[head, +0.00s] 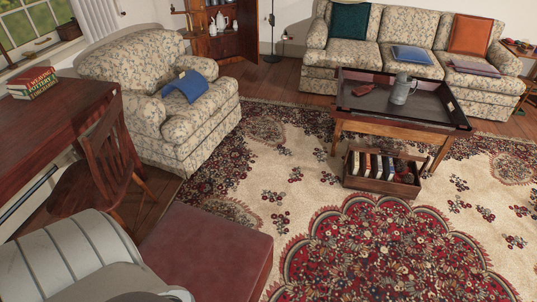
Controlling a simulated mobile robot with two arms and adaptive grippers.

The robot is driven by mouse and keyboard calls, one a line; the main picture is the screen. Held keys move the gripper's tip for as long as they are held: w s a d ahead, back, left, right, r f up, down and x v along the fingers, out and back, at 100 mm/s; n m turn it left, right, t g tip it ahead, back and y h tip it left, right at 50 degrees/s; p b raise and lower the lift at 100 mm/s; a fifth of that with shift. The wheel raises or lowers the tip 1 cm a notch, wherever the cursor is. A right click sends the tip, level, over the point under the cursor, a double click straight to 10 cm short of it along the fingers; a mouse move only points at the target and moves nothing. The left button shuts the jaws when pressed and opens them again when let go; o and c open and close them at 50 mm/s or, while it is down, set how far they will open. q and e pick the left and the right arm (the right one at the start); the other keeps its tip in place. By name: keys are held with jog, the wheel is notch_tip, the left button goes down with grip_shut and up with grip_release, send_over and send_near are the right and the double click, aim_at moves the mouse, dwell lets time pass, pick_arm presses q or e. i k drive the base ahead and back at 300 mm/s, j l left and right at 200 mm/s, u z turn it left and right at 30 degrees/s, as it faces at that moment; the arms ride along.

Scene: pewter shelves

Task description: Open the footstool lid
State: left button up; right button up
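The footstool (208,245) is a dark red, leather-like block at the bottom of the head view, left of centre, cut off by the lower edge. Its top is flat and looks closed; no gap or raised lid shows, and I cannot make out a lid seam. A narrow strip of its right side is visible. A pale grey rounded shape covers the area at its left. Neither of my grippers is in view.
A wooden chair (95,172) and desk (55,130) stand left of the footstool. A floral armchair (150,75) is behind it. The patterned rug (385,250) is clear to its right. A low table (362,124) with a book crate (370,185) below stands farther right.

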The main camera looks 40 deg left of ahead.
aim_at(216, 258)
jog(key=i+u, duration=0.15)
jog(key=i, duration=0.35)
jog(key=i+l+u, duration=0.15)
jog(key=i, duration=0.35)
jog(key=i+l+u, duration=0.15)
jog(key=i, duration=0.35)
jog(key=i+l+u, duration=0.15)
jog(key=u, duration=0.3)
jog(key=i+l+u, duration=0.25)
jog(key=u, duration=0.2)
jog(key=i+l+u, duration=0.1)
jog(key=l+u, duration=0.2)
jog(key=u, duration=0.15)
jog(key=i+l+u, duration=0.1)
jog(key=l+u, duration=0.35)
jog(key=i+l+u, duration=0.1)
jog(key=u, duration=0.35)
jog(key=i+l+u, duration=0.15)
jog(key=u, duration=0.3)
jog(key=i+l+u, duration=0.1)
jog(key=l+u, duration=0.15)
jog(key=u, duration=0.2)
jog(key=l+u, duration=0.2)
jog(key=u, duration=0.25)
jog(key=i+l+u, duration=0.25)
jog(key=u, duration=0.2)
jog(key=i+l+u, duration=0.15)
jog(key=l+u, duration=0.3)
